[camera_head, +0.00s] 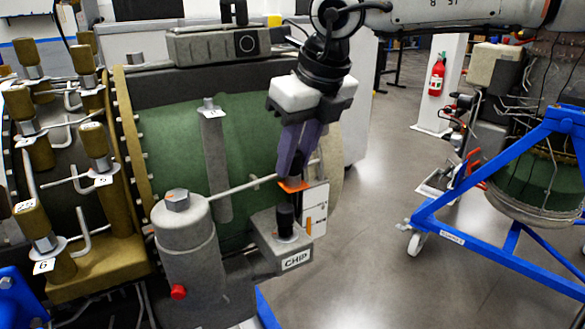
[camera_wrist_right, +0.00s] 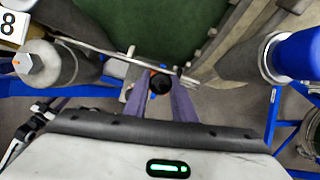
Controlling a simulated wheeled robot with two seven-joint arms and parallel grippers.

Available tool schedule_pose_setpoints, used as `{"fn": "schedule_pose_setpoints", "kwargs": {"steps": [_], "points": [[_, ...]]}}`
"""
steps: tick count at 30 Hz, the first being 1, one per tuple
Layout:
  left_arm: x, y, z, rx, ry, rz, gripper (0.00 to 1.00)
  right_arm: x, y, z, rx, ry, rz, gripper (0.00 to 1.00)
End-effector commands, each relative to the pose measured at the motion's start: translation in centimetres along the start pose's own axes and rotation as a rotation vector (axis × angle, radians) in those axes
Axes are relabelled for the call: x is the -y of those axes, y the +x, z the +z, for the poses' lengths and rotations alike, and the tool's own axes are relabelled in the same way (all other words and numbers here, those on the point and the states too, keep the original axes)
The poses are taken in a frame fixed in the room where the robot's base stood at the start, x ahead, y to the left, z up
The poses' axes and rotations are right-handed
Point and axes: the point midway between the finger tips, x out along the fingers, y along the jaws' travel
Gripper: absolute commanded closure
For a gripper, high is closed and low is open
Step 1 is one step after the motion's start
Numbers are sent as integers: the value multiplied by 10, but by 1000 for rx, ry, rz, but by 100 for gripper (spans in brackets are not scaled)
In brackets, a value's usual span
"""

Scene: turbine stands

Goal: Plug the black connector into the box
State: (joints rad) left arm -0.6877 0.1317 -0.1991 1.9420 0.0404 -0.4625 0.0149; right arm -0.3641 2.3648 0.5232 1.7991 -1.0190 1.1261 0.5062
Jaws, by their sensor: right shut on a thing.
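The grey box marked CHIP (camera_head: 268,246) juts out from the green turbine's front, with a white and orange panel (camera_head: 314,208) behind it. A black cylindrical connector (camera_head: 285,217) stands upright over the socket on the box's top. How deep it sits cannot be told. My right gripper (camera_head: 291,180), with purple fingers, comes down from above and is shut, its tips at an orange part over the black connector. In the right wrist view the dark round connector (camera_wrist_right: 160,82) shows between the purple fingers (camera_wrist_right: 160,92). My left gripper is not in view.
A grey cylinder with a hex bolt (camera_head: 178,200) and a red knob stands left of the box, with a thin rod running toward the fingers. Tan fittings with numbered tags crowd the left. A blue stand (camera_head: 480,245) is at right. Open floor lies between.

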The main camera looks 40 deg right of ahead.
Motion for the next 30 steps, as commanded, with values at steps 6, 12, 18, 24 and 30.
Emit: {"fn": "schedule_pose_setpoints", "kwargs": {"steps": [6,12,18,24,30], "points": [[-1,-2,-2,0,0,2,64,0,-3,1,1,-1,-1,100],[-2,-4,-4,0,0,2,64,0,-8,3,1,-1,-1,100],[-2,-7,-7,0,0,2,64,0,-13,5,1,-1,-1,100],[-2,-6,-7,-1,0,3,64,0,-12,4,0,-1,-1,100],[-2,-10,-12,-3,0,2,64,0,-20,7,1,-1,-1,100]]}}
